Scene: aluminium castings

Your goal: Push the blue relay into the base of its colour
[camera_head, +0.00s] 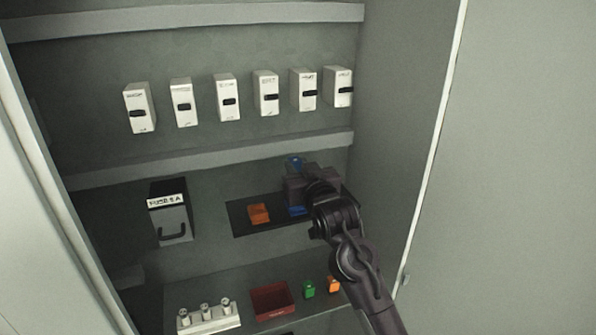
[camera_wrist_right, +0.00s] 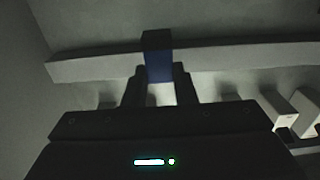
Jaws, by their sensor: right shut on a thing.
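My right gripper (camera_head: 297,174) is in front of the dark mounting plate (camera_head: 240,221) in the cabinet. It is shut on the blue relay (camera_head: 294,162), a small part of which shows above the gripper. In the right wrist view the blue relay (camera_wrist_right: 158,62) stands between the two fingertips (camera_wrist_right: 159,85). The blue base (camera_head: 297,210) is on the plate, mostly hidden behind my gripper and wrist. The orange base (camera_head: 259,214) is on the same plate, to its left. I cannot tell whether the relay touches the blue base. My left gripper is out of view.
A row of several white breakers (camera_head: 228,98) hangs above a grey rail (camera_head: 210,159). A dark box with a handle (camera_head: 171,219) is left of the plate. On the bottom shelf are a white block with pegs (camera_head: 208,320), a red tray (camera_head: 272,301), a green relay (camera_head: 309,289) and an orange relay (camera_head: 334,285).

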